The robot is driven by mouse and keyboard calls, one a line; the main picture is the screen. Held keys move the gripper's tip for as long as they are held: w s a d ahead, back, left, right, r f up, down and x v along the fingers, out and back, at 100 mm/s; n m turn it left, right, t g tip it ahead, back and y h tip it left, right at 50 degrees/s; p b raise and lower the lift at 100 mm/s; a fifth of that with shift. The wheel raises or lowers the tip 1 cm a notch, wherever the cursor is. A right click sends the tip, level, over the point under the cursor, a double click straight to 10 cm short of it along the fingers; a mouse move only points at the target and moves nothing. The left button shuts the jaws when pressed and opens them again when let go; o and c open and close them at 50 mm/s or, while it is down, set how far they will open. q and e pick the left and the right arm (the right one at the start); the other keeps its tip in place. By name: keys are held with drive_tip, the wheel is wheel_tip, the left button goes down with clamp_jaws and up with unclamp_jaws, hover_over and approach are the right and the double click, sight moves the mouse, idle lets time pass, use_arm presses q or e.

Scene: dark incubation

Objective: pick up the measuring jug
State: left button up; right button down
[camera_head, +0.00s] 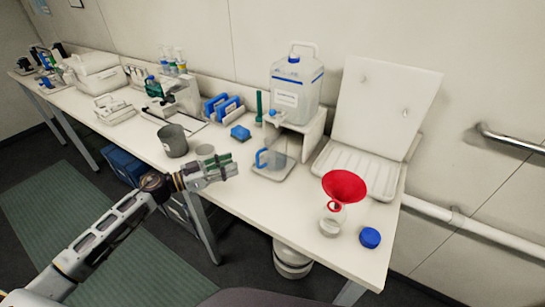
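The measuring jug, a clear vessel with a blue handle (262,158), stands on a pale tray (271,174) below the raised clear container. Its handle faces left, toward my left gripper. My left gripper (229,165) is over the bench, to the left of the jug and apart from it. It points right. Its fingers are small here, and whether they are open or shut does not show clearly. Nothing is visibly held in it. My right gripper is not in view.
A blue-lidded container (297,86) stands on a white stand (312,133) behind the jug. A grey beaker (173,140) stands left of my gripper. Bench (270,211) in front is clear.

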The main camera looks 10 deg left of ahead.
sight(257, 156)
use_arm(q)
drive_tip(key=shift+x, duration=2.55)
drive_tip(key=shift+w+d, duration=0.1)
drive_tip(key=shift+w, duration=0.05)
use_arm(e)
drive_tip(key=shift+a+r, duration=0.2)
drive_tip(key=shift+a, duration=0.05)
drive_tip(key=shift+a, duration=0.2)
use_arm(q)
drive_tip(key=shift+d, duration=0.1)
drive_tip(key=shift+f+x, duration=0.2)
drive_tip(key=shift+x, duration=1.1)
drive_tip(key=shift+p+x, duration=0.3)
drive_tip(key=shift+x, duration=0.9)
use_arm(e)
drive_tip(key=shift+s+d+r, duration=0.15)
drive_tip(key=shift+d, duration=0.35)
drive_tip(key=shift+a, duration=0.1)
